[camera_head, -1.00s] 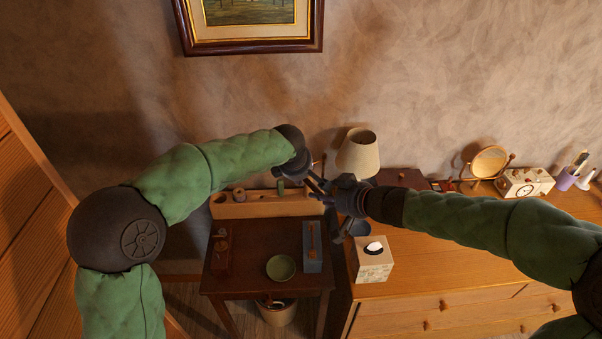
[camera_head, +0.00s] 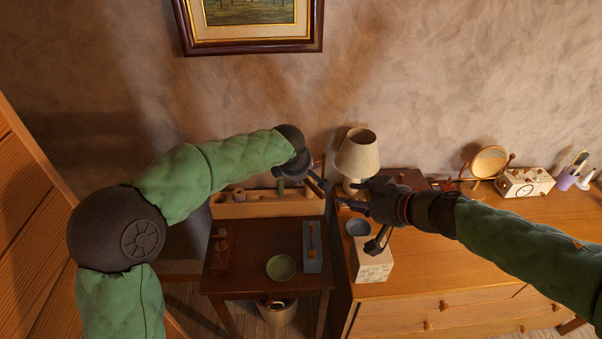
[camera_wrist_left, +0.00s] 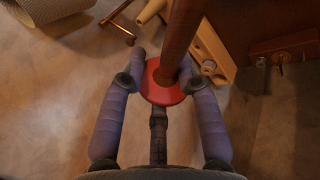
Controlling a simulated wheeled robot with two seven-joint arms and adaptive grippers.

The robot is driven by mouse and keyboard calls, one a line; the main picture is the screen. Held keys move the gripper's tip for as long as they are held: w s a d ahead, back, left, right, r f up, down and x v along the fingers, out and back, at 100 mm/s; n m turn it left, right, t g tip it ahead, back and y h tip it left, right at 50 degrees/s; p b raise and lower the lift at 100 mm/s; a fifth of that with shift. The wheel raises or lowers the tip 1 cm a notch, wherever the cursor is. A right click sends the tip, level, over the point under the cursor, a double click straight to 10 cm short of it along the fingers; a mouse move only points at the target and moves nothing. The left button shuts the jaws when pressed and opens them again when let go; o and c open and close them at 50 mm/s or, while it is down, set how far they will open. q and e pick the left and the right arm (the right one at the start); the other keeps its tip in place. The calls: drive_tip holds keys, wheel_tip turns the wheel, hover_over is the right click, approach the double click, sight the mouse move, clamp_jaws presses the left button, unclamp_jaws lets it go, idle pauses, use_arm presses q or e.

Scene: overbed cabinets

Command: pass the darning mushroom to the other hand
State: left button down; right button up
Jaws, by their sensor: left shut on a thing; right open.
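The darning mushroom shows in the left wrist view as a red disc (camera_wrist_left: 158,92) with a brown wooden stem (camera_wrist_left: 182,40) running up from it. My left gripper (camera_wrist_left: 164,84) is shut on it, with a finger at each side of the disc. In the head view my left gripper (camera_head: 318,182) is above the back right of the small dark table; the mushroom is hard to make out there.
A cream lamp (camera_head: 357,152) stands close behind the grippers. The tissue box (camera_head: 373,268) and a blue-grey bowl (camera_head: 357,227) are by the right gripper. The dark table (camera_head: 250,268) holds a green bowl (camera_head: 281,267) and a grey tray (camera_head: 312,258). The dresser's front (camera_head: 470,275) is clear.

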drive_tip(key=a+f+m+g, duration=0.3)
drive_tip(key=f+m, duration=0.1)
drive_tip(key=f, duration=2.2)
drive_tip(key=s+f+m+g+h, duration=0.2)
drive_tip(key=s+f+g, duration=0.3)
drive_tip(key=s+f, duration=1.4)
drive_tip(key=shift+s+d+f+h, duration=0.3)
drive_tip(key=shift+s+f+h, duration=0.05)
drive_tip(key=shift+f+h, duration=0.55)
